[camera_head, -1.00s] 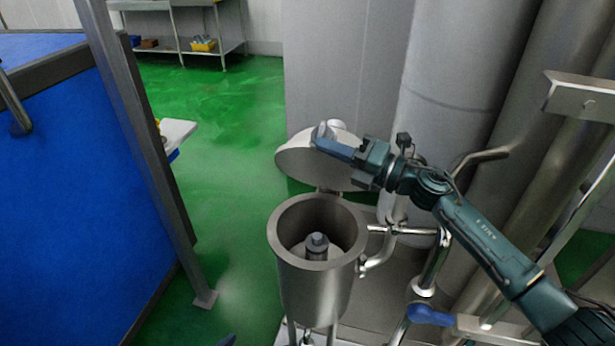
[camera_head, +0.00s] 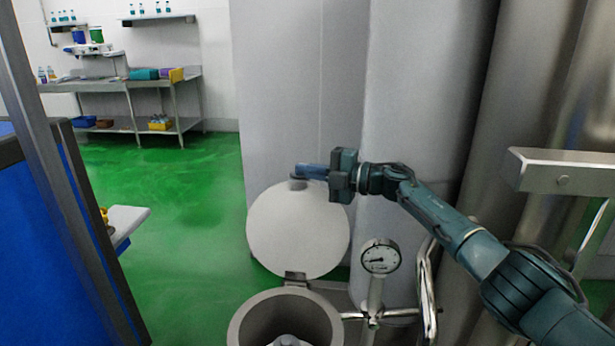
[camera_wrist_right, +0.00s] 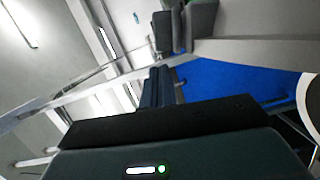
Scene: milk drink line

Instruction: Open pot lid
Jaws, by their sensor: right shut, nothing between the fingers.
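The steel pot (camera_head: 238,327) stands at the bottom centre of the head view, its mouth uncovered. A grey fitting (camera_head: 288,341) shows inside it, cut off by the frame edge. The round pot lid (camera_head: 298,232) stands upright behind the mouth, joined to the rim by a hinge (camera_head: 295,279). My right gripper (camera_head: 304,172) is shut with nothing between its fingers; its tips are at the lid's top edge, by a small grey knob (camera_head: 298,184). I cannot tell whether they touch. In the right wrist view the fingers (camera_wrist_right: 158,88) appear close together. My left gripper is not in view.
A pressure gauge (camera_head: 380,256) stands right of the lid. Large grey tanks (camera_head: 415,110) rise behind my right arm. A steel bracket (camera_head: 560,170) is at the right. A blue panel (camera_head: 40,250) and post stand left. Green floor (camera_head: 190,220) is open between.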

